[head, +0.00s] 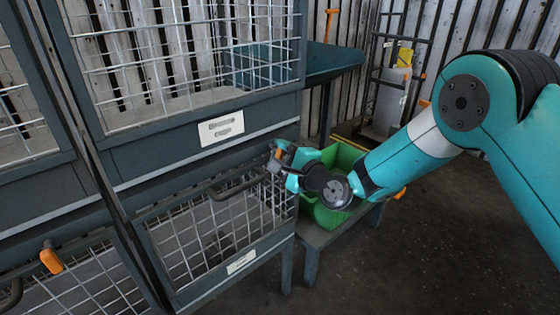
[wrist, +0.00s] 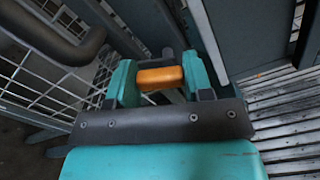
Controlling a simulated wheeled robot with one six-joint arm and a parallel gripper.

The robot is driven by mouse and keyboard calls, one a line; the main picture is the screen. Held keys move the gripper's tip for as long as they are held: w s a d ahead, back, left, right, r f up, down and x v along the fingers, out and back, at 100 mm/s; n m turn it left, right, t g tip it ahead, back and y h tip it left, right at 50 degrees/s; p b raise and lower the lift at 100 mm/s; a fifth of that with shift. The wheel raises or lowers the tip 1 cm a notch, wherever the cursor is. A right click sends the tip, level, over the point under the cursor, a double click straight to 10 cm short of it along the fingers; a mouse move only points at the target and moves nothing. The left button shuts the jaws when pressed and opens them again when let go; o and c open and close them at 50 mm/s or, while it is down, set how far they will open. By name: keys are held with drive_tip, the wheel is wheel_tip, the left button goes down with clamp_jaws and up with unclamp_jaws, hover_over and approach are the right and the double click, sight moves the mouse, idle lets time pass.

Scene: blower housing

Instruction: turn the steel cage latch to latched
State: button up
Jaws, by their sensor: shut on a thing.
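The steel cage (head: 225,240) is a dark steel frame with wire mesh, in the lower part of the head view. Its latch has an orange handle (wrist: 159,78), seen lengthwise across the picture between my teal fingers in the wrist view. My gripper (head: 284,160) is at the cage's upper right corner, shut on this orange handle. In the head view the fingers and wrist hide most of the latch, and its turned position cannot be told.
A dark bar handle (head: 238,186) runs along the cage front, left of my gripper. Another orange latch handle (head: 51,261) is at the lower left. A green bin (head: 343,158) stands on a low bench behind my wrist. Open floor lies at the right.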

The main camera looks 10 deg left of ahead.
drive_tip(key=shift+w+n+b, duration=0.1)
drive_tip(key=shift+n+b, duration=1.15)
drive_tip(key=shift+n, duration=0.95)
drive_tip(key=o, duration=0.9)
drive_tip(key=shift+d, duration=0.1)
drive_tip(key=b+v, duration=0.6)
drive_tip(key=v, duration=1.1)
drive_tip(key=shift+d+f+b, duration=0.1)
drive_tip(key=shift+d+b, duration=0.05)
drive_tip(key=shift+b, duration=0.25)
